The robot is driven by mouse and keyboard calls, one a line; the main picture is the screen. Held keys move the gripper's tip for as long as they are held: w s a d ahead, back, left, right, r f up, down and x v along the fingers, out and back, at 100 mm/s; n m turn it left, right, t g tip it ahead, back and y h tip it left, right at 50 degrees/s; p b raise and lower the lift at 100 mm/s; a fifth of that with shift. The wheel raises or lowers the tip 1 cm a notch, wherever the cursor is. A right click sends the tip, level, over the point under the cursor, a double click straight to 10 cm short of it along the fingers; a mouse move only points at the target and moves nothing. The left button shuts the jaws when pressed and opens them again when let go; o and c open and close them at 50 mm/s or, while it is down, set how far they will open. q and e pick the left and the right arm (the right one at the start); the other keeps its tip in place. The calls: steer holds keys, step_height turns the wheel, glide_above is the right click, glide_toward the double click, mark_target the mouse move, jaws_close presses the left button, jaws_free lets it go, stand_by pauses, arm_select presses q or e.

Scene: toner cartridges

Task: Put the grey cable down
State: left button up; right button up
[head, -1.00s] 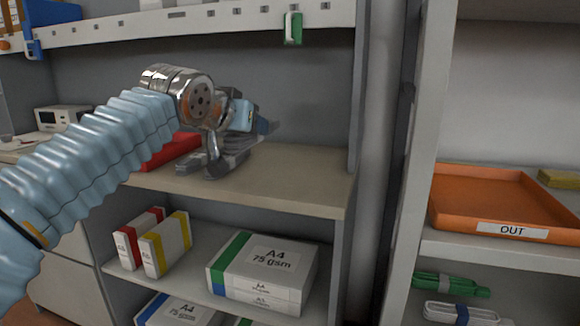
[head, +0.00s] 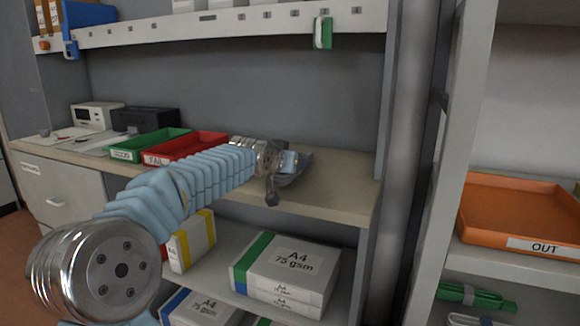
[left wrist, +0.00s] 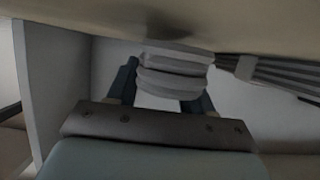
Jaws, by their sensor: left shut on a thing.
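My left gripper (head: 288,162) is over the right part of the beige worktop (head: 340,200) in the head view, partly hidden by my own wrist. It is shut on the grey cable (head: 300,174), which shows only as a small grey shape around the jaws. In the left wrist view, pale grey coils (left wrist: 172,78) sit between the two dark fingers. A tied bundle of darker grey strands (left wrist: 275,74) stretches to the right. The cable is close against the worktop surface, with a dark shadow beside it; I cannot tell whether it touches. My right gripper is not in view.
A red tray (head: 192,143) and a green tray (head: 150,143) stand left of the gripper on the worktop. A green-and-white item (head: 322,33) hangs from the shelf above. Paper boxes (head: 287,270) fill the shelf below. An orange OUT tray (head: 520,240) is at right.

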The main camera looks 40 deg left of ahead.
arm_select(q)
steer(key=shift+f, duration=0.35)
steer(key=shift+f, duration=0.2)
steer(key=o, duration=1.2)
steer(key=shift+c, duration=0.2)
